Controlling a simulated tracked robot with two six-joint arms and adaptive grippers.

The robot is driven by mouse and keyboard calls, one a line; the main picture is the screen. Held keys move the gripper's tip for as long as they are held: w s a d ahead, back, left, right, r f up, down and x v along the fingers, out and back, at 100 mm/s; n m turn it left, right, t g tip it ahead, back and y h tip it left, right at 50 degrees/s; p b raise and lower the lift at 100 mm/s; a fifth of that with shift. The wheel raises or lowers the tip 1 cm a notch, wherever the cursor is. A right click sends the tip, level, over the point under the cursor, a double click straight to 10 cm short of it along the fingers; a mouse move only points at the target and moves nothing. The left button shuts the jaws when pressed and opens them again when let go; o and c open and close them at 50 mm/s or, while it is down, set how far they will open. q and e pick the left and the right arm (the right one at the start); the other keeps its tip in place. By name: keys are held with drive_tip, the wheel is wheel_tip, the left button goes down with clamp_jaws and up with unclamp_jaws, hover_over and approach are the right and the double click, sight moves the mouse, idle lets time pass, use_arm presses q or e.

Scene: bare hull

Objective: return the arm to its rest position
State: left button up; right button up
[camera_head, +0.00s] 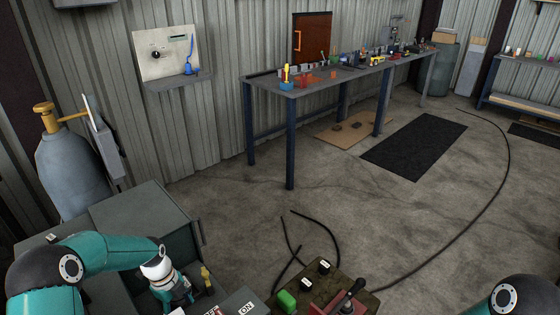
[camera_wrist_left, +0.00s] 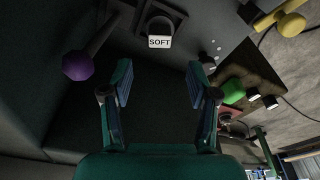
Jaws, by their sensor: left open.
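My left arm comes in from the left in the head view, bent over a grey cabinet. My left gripper (camera_head: 178,293) points down beside the cabinet's front. In the left wrist view the two teal fingers of my left gripper (camera_wrist_left: 160,82) stand well apart, with nothing between them. A purple knob on a dark lever (camera_wrist_left: 79,65) is to the left of the fingers. Only a teal and black part of my right arm shows at the bottom right; its gripper is out of view.
A yellow-knobbed handle (camera_head: 206,275) stands close to my left gripper. A panel with a green button (camera_head: 286,300) and a red lever base is to the right. A gas cylinder (camera_head: 72,175) stands at left. A long workbench (camera_head: 290,95) is farther back; the middle floor is open.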

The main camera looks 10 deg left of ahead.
use_arm(q)
drive_tip(key=f, duration=0.3)
drive_tip(key=d+f+p, duration=0.1)
drive_tip(key=f, duration=0.2)
drive_tip(key=f+p, duration=0.1)
drive_tip(key=f, duration=0.2)
drive_tip(key=shift+s+d+f, duration=0.1)
drive_tip(key=shift+s+d, duration=0.05)
drive_tip(key=shift+s, duration=0.1)
drive_tip(key=shift+f+b, duration=0.35)
drive_tip(key=shift+b, duration=0.1)
drive_tip(key=shift+r+p, duration=0.4)
drive_tip(key=shift+p, duration=0.05)
drive_tip(key=shift+f, duration=0.1)
